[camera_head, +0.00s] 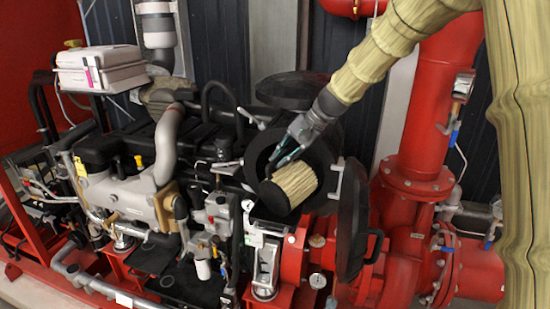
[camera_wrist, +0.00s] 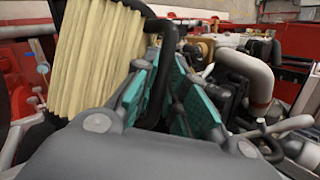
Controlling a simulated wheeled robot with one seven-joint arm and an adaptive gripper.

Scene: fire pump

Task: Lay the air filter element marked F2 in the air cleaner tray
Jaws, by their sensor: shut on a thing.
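A pleated cream filter element (camera_head: 296,181) with a black end cap is at the mouth of the round black air cleaner housing (camera_head: 256,158). It tilts, with its cap toward the lower left. My gripper (camera_head: 277,166) reaches in from above right, at the upper left of the pleats. In the wrist view, the pleats (camera_wrist: 98,50) fill the upper left, and a black curved handle (camera_wrist: 163,75) runs between the teal finger pads of my gripper (camera_wrist: 168,105). My gripper is shut on this handle. No F2 mark is legible. The tray's inside is mostly hidden by the element.
A black round cover (camera_head: 355,220) hangs open at the right of the housing. The grey engine (camera_head: 125,190) with its pipes lies to the left. A thick red pipe (camera_head: 425,110) stands at the right. A white box (camera_head: 100,70) is at the upper left.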

